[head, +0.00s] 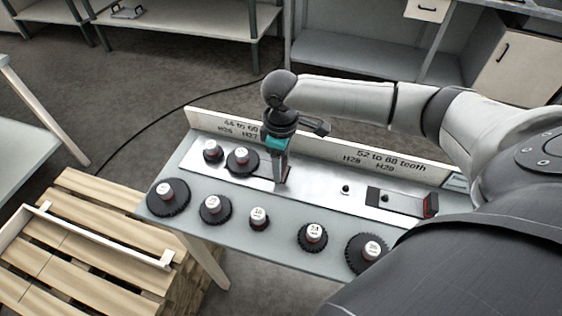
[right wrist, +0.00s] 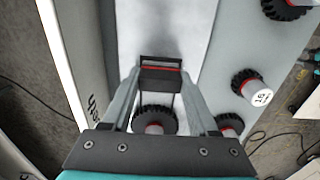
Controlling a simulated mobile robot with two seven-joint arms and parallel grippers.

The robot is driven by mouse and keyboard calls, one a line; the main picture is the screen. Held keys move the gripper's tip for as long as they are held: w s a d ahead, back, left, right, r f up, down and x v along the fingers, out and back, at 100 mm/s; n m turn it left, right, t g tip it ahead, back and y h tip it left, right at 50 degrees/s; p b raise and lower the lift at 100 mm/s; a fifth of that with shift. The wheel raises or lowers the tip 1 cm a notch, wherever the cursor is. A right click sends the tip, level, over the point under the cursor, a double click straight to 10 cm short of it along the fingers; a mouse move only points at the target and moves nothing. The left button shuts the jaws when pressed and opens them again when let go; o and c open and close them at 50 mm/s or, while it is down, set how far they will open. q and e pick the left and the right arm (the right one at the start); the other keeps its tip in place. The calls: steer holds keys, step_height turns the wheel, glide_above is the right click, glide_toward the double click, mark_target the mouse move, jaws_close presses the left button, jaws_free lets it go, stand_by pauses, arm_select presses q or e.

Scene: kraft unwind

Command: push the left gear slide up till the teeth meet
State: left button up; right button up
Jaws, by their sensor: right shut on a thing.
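The left gear slide (head: 262,172) lies on the bright metal plate and carries a dark toothed gear with a red and white hub (head: 242,161). A smaller gear (head: 212,152) sits just left of it; I cannot tell whether their teeth touch. My right gripper (head: 281,180) points down at the slide's right end. In the right wrist view its fingers (right wrist: 161,78) are shut on the slide's dark end block with a red strip (right wrist: 161,68), and the slide's gear (right wrist: 154,120) shows between them. My left gripper is not in view.
The right slide (head: 408,203) lies on the same plate, near a small dark peg (head: 346,189). Several loose gears, such as this one (head: 168,196), line the bench's front. A lettered board (head: 330,150) runs along the back. A wooden pallet (head: 95,245) stands at lower left.

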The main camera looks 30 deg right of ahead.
steer(key=shift+c, duration=1.4)
steer(key=shift+w+a+r+p, duration=0.2)
steer(key=shift+w+a+p, duration=0.25)
steer(key=shift+p, duration=0.25)
steer(key=shift+w+a+f+p, duration=0.1)
steer(key=shift+w+a+p, duration=0.15)
steer(key=shift+w+p, duration=0.05)
steer(key=o, duration=1)
